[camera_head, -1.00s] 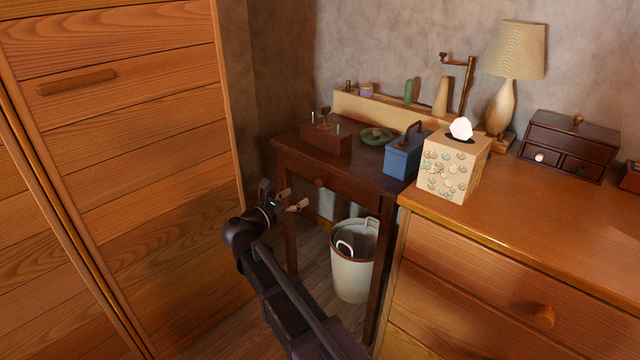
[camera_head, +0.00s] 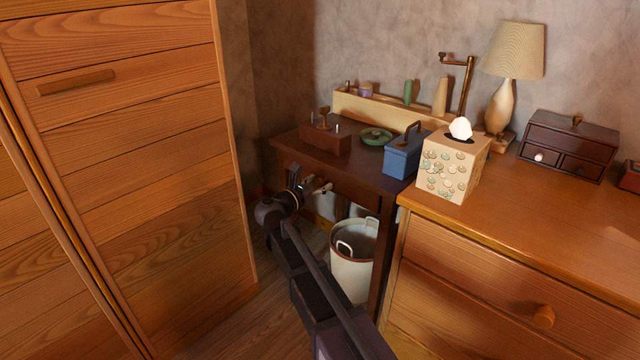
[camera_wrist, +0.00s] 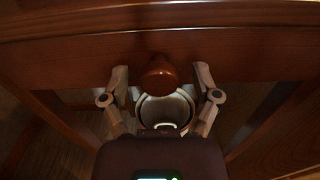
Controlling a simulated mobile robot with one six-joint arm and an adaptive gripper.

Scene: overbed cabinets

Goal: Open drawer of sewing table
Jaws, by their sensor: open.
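The dark brown sewing table (camera_head: 372,179) stands in the corner between the tall wooden cabinet and the dresser. Its drawer front (camera_wrist: 225,58) spans the wrist view and looks closed. A round reddish-brown knob (camera_wrist: 159,75) sits at the middle of the drawer front. My gripper (camera_wrist: 161,74) is open, with one finger on each side of the knob and a gap visible on both sides. In the head view my gripper (camera_head: 318,187) is at the table's front and hides the knob.
A white bin (camera_head: 352,275) stands on the floor under the table and shows behind the knob. The tall wooden cabinet (camera_head: 125,180) is close on the left, the dresser (camera_head: 470,265) on the right. A blue box (camera_head: 403,160) and other items stand on the tabletop.

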